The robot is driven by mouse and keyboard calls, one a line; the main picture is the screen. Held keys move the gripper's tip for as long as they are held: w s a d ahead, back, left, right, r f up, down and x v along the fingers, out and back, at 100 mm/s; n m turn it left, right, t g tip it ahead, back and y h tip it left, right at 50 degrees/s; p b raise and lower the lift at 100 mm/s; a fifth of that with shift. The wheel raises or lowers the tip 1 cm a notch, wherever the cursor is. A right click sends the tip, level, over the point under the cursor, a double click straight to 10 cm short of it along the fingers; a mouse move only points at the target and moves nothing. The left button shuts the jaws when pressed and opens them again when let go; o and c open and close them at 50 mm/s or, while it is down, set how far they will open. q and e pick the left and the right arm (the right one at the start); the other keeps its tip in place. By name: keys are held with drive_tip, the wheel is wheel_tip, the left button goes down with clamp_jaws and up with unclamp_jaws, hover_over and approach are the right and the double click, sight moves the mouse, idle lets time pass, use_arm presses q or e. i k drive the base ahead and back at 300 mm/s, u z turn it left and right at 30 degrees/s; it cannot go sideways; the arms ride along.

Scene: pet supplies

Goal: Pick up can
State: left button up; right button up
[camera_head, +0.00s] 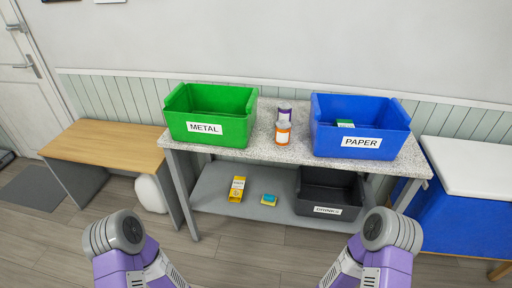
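A can with an orange and white label (283,134) stands upright on the speckled table top (268,154), between the green and blue bins. A second can with a purple and white label (285,111) stands just behind it. My two arms come in from the bottom left and bottom right, with only purple and grey links showing. Both grippers are out of the picture, and nothing of mine is near the cans.
A green METAL bin (238,129) stands left of the cans, and a blue PAPER bin (332,151) holding a green box (345,123) stands right. The lower shelf (215,195) holds a yellow box (237,189), a small blue-green item (269,200) and a black DRINKS bin (351,188). A wooden bench (105,146) is left.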

sight(283, 132)
drive_tip(key=u, duration=0.05)
drive_tip(key=k, duration=0.5)
drive_tip(key=u, duration=0.55)
drive_tip(key=i, duration=1.35)
drive_tip(key=z, duration=1)
